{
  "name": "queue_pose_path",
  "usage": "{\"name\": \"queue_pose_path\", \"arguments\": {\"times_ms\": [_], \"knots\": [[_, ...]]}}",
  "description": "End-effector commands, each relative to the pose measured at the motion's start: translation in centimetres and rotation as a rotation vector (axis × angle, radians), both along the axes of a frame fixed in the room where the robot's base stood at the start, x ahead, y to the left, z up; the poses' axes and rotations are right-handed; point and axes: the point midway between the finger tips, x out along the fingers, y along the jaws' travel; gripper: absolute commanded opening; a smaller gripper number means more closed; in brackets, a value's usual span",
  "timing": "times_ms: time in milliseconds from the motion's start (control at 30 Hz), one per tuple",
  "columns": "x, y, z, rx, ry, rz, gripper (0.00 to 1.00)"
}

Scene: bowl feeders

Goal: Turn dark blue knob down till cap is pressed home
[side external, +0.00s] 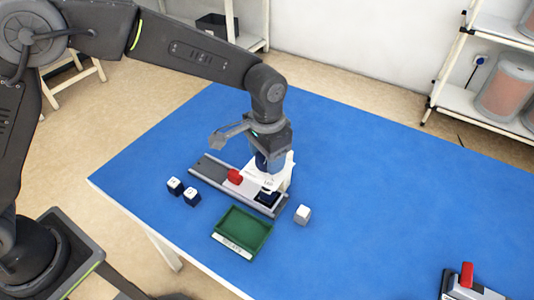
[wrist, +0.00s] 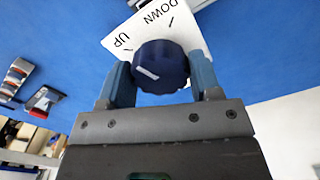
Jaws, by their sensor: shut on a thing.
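The dark blue knob (wrist: 160,66) sits between the two fingers of my gripper (wrist: 160,78) in the wrist view. The fingers are shut on its sides. The knob has a white mark on its face. In the side view my gripper (side external: 268,160) is over a white press (side external: 284,181) on a grey rail base (side external: 215,172). Most of the knob is hidden there by my wrist. A dark part (side external: 267,197) shows low at the press's front; I cannot tell the cap's state.
A red part (side external: 235,176) is on the rail beside the press. A green tray (side external: 241,229) and a white block (side external: 302,214) lie in front. Dark cubes with white tops (side external: 191,196) stand left. A red-handled device (side external: 467,276) is at lower right. The blue table's right side is mostly clear.

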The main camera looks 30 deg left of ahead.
Motion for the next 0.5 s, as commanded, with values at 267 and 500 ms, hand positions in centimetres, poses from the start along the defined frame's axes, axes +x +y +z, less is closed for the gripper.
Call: {"name": "queue_pose_path", "arguments": {"times_ms": [267, 500], "knots": [[0.07, 0.04, 0.1, -0.001, -0.002, -0.263, 0.34], [0.12, 0.07, 0.11, -0.001, -0.002, -0.491, 0.34]]}}
